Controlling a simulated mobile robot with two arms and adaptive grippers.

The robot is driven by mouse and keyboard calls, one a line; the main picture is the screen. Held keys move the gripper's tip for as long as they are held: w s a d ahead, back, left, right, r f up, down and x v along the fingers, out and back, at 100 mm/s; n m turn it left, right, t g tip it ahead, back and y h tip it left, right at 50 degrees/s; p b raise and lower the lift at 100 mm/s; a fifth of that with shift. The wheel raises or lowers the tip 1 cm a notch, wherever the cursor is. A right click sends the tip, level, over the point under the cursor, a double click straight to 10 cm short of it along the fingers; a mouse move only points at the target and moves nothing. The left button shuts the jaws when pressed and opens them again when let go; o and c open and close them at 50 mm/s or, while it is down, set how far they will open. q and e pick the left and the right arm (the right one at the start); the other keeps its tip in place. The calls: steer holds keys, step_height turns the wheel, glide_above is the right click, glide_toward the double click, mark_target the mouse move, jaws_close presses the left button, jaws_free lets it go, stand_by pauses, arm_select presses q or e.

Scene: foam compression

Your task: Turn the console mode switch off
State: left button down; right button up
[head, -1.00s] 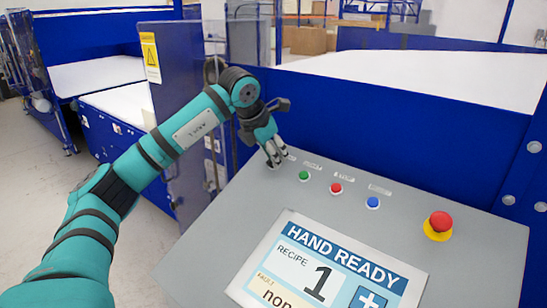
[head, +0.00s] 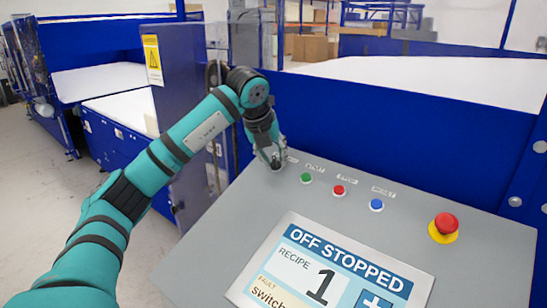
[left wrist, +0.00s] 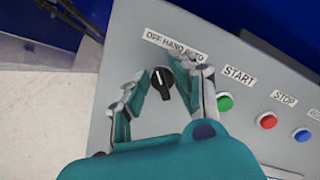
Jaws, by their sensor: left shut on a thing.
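The mode switch is a small black knob (left wrist: 161,79) below the label "OFF HAND AUTO" (left wrist: 174,44) on the grey console (head: 215,235). My left gripper (head: 272,162) is down at the panel's upper left. In the left wrist view its fingers (left wrist: 172,80) are shut on the knob, one on each side. The gripper mostly hides the knob in the head view. The console screen (head: 335,270) reads "OFF STOPPED", recipe 1, with a fault line starting "switch". My right gripper is not in view.
Right of the switch sit a green START button (head: 306,178), a red STOP button (head: 339,190), a blue button (head: 376,205) and a red emergency stop (head: 445,225) on a yellow base. A blue machine wall (head: 400,140) rises behind the console.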

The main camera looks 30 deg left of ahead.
arm_select(q)
steer(key=shift+n, duration=0.6)
steer(key=c, duration=1.4)
jaws_free()
steer(key=v, duration=1.2)
